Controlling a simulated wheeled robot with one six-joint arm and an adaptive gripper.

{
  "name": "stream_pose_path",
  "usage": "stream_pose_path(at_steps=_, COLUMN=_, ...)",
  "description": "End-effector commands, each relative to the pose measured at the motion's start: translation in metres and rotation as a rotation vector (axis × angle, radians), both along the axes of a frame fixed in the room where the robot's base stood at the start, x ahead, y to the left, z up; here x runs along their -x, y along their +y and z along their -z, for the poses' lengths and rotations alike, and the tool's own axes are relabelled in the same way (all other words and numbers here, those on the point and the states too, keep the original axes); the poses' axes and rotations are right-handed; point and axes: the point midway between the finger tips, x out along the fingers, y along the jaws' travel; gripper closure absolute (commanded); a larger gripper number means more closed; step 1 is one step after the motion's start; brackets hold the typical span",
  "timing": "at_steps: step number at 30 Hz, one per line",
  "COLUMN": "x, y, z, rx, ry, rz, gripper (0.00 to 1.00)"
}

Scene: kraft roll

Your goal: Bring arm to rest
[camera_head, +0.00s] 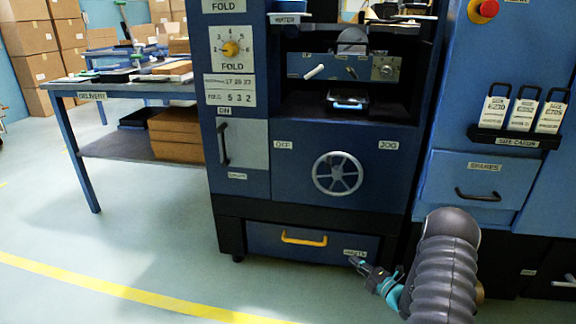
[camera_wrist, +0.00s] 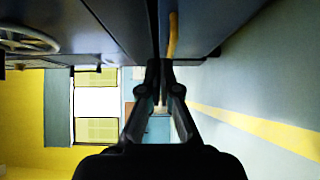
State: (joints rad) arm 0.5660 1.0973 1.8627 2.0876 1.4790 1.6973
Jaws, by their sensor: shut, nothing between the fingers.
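My gripper (camera_head: 357,263) is low in front of the blue machine, at the right end of its bottom drawer (camera_head: 265,241). In the wrist view my gripper (camera_wrist: 159,66) shows its two dark fingers close together at the tips, with nothing held. The drawer has a yellow handle (camera_head: 304,238), which lies to the left of the gripper and also shows in the wrist view (camera_wrist: 173,36). The drawer looks shut. My grey ribbed arm comes in from the lower right.
The machine carries a handwheel (camera_head: 337,173) and a fold dial (camera_head: 231,48). A blue cabinet with a spares drawer (camera_head: 481,181) stands at the right. A delivery table (camera_head: 68,85) stands at the left. The floor (camera_head: 110,235) in front is clear, with a yellow line.

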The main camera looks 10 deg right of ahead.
Motion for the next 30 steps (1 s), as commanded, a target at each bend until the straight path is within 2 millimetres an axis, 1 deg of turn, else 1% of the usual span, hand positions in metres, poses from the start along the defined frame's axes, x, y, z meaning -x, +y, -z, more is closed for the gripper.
stream_pose_path(at_steps=2, x=0.000, y=0.000, z=0.002, rx=0.061, ry=-0.021, rz=0.001, gripper=1.00)
stream_pose_path(at_steps=5, x=0.005, y=0.009, z=0.011, rx=0.199, ry=-0.053, rz=-0.051, gripper=1.00)
stream_pose_path(at_steps=8, x=0.026, y=0.033, z=0.029, rx=0.359, ry=-0.084, rz=-0.175, gripper=1.00)
stream_pose_path(at_steps=10, x=0.047, y=0.052, z=0.041, rx=0.465, ry=-0.114, rz=-0.282, gripper=1.00)
stream_pose_path(at_steps=13, x=0.074, y=0.072, z=0.040, rx=0.617, ry=-0.196, rz=-0.440, gripper=1.00)
stream_pose_path(at_steps=14, x=0.082, y=0.078, z=0.037, rx=0.664, ry=-0.226, rz=-0.490, gripper=1.00)
stream_pose_path(at_steps=17, x=0.108, y=0.098, z=0.019, rx=0.821, ry=-0.356, rz=-0.666, gripper=1.00)
stream_pose_path(at_steps=18, x=0.120, y=0.106, z=0.010, rx=0.885, ry=-0.417, rz=-0.740, gripper=1.00)
stream_pose_path(at_steps=20, x=0.136, y=0.115, z=-0.004, rx=0.975, ry=-0.513, rz=-0.848, gripper=1.00)
stream_pose_path(at_steps=21, x=0.146, y=0.120, z=-0.014, rx=1.031, ry=-0.579, rz=-0.917, gripper=1.00)
stream_pose_path(at_steps=25, x=0.179, y=0.132, z=-0.045, rx=1.195, ry=-0.796, rz=-1.129, gripper=1.00)
stream_pose_path(at_steps=30, x=0.216, y=0.138, z=-0.084, rx=1.367, ry=-1.074, rz=-1.377, gripper=1.00)
